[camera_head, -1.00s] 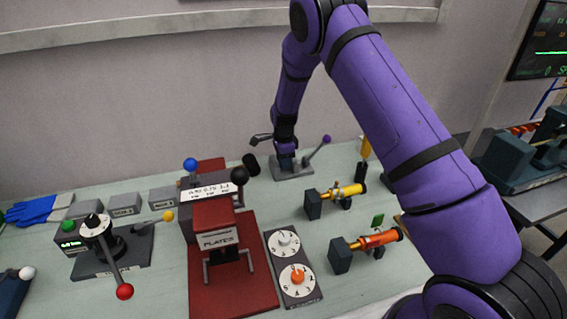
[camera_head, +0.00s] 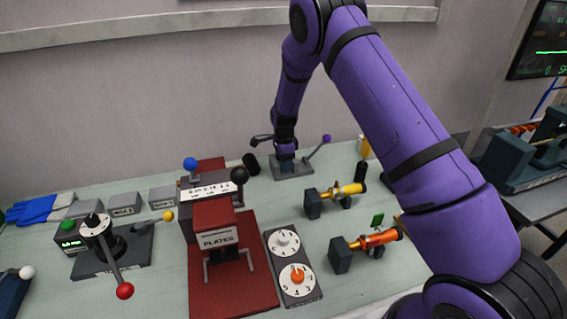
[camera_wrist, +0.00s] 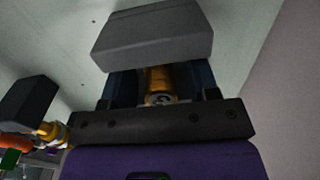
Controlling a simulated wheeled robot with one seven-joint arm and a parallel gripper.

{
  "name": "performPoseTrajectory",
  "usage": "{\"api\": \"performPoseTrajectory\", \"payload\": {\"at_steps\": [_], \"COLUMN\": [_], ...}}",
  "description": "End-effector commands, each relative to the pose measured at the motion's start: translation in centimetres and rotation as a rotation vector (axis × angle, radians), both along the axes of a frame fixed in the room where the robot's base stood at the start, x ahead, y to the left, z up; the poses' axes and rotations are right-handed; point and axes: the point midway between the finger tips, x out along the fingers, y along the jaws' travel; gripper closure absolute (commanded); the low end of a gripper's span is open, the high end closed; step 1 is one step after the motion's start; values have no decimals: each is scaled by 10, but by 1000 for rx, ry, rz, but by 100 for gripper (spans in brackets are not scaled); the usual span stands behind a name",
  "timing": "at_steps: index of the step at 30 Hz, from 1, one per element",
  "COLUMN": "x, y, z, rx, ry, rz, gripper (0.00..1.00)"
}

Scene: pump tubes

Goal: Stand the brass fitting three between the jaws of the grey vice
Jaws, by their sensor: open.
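The grey vice (camera_head: 301,171) stands near the wall, with a lever ending in a purple knob (camera_head: 326,138). My gripper (camera_head: 285,157) points down over the vice. In the wrist view, my gripper (camera_wrist: 158,88) is open, with a dark finger on each side of an upright brass fitting (camera_wrist: 158,78). A grey block (camera_wrist: 155,35), apparently a vice jaw, lies just beyond it and hides part of the fitting. Whether the fitting touches the vice cannot be told.
A black cylinder (camera_head: 251,163) is left of the vice. A yellow pump tube (camera_head: 345,190) and an orange one (camera_head: 381,238) lie on dark stands to the right. A red plate press (camera_head: 215,222) and a dial panel (camera_head: 294,272) stand in front. Some bench between them is bare.

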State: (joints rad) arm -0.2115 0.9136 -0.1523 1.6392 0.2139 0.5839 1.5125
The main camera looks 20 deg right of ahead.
Motion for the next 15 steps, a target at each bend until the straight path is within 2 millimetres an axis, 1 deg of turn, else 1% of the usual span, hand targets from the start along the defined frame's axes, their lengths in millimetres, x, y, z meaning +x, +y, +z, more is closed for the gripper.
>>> {"api": "performPoseTrajectory", "payload": {"at_steps": [5,9,15], "x": [0,-1,-2], "y": [1,1,0], "z": [32,61,94], "rx": [1,1,0], "ry": [-4,-4,-3], "rz": [1,1,1], "gripper": [45,45,45]}}
